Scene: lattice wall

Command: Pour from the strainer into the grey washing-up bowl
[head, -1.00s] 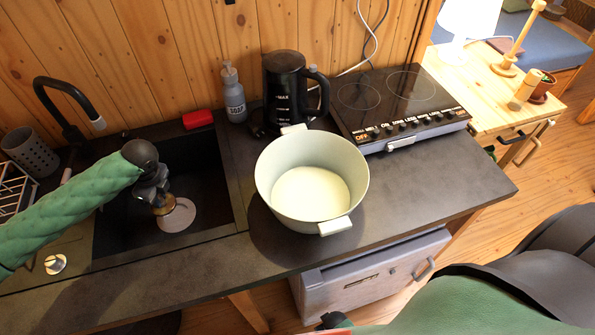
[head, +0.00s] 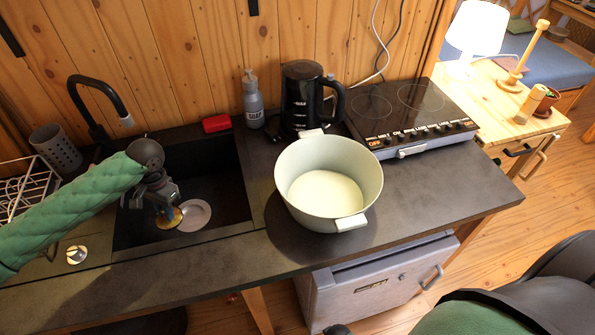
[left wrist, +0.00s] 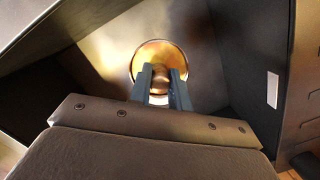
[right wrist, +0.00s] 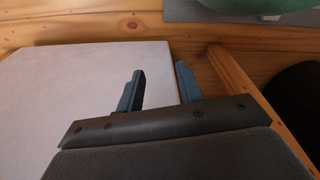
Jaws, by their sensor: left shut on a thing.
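A golden round piece with a knob (left wrist: 158,58), which may be the strainer, is between my left fingers in the left wrist view. In the head view a small yellowish part of it (head: 171,218) shows below my left gripper (head: 163,205), which is shut on it low inside the dark sink. The pale grey bowl (head: 365,172) with two handles stands on the counter right of the sink, its inside bottom whitish. I cannot tell whether the strainer holds anything. My right gripper (right wrist: 160,85) is open and empty in the right wrist view, by a pale flat panel.
A pale disc (head: 196,215) lies in the sink (head: 228,185) beside my left gripper. A black tap (head: 95,100) stands behind it. A soap bottle (head: 253,100), black kettle (head: 301,100) and hob (head: 415,110) stand behind the bowl. Counter right of the bowl is clear.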

